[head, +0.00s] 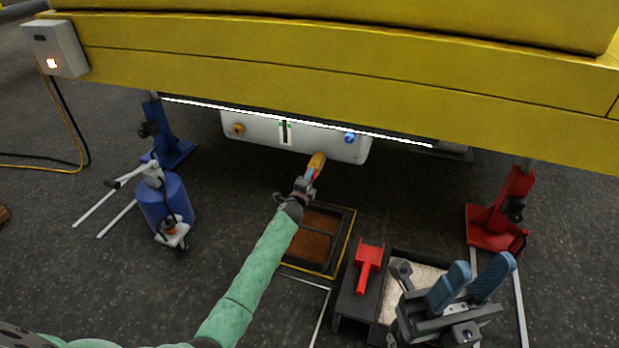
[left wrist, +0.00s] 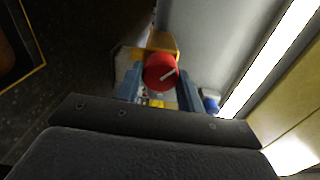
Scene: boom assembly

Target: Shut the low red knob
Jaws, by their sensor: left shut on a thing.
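A yellow part (left wrist: 163,42) shows behind the knob. In the head view my left gripper (head: 312,176) reaches under the white panel box, at the yellow part (head: 317,160); the knob is mostly hidden there. My right gripper (head: 483,266) is at the lower right, its blue fingers apart and empty.
The white box (head: 265,131) has an orange knob (head: 238,129) and a blue knob (head: 349,137). The yellow boom (head: 330,75) hangs above. A brown-filled tray (head: 312,243), red tool (head: 368,258), blue jack stand (head: 172,145) and red jack stand (head: 500,215) stand below.

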